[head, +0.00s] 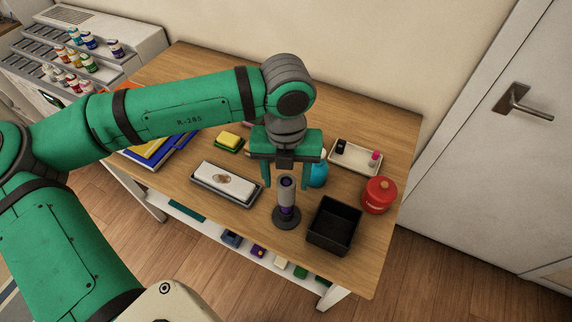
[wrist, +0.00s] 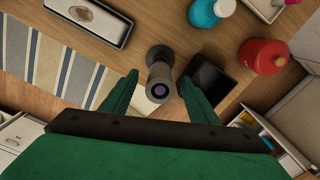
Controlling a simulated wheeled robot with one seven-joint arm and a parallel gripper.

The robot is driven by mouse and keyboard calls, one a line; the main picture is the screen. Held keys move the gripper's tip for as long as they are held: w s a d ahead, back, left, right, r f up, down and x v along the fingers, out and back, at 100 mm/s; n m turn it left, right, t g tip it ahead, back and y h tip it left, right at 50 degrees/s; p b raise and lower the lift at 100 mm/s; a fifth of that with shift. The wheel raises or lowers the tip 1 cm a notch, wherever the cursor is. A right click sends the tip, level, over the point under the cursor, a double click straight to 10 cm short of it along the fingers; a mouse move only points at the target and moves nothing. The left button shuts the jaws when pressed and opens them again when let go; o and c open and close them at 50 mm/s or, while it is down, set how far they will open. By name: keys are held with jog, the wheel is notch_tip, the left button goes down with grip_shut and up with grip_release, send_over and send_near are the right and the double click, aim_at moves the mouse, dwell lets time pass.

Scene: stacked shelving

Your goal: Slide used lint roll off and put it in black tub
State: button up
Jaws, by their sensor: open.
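The used lint roll (head: 287,192) is a grey cylinder with a purple band lower down, upright on a post with a round dark base (head: 286,223). In the wrist view I look down on the roll's end (wrist: 159,91), which has a purple centre. My gripper (head: 287,187) points down above it, open, with one green finger on each side of the roll's top. In the wrist view the gripper (wrist: 160,80) shows gaps between both fingers and the roll. The black tub (head: 335,224) stands to the right of the stand and looks empty; the right finger partly hides it in the wrist view (wrist: 211,79).
A red canister (head: 379,194) and a blue bottle (head: 319,175) stand near the tub. A cream tray (head: 356,157) with small items lies behind. A grey tray with a white pad (head: 226,185) is left of the stand. A yellow sponge (head: 229,140) lies farther back.

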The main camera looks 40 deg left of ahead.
jog(key=shift+f, duration=2.2)
jog(key=c, duration=1.1)
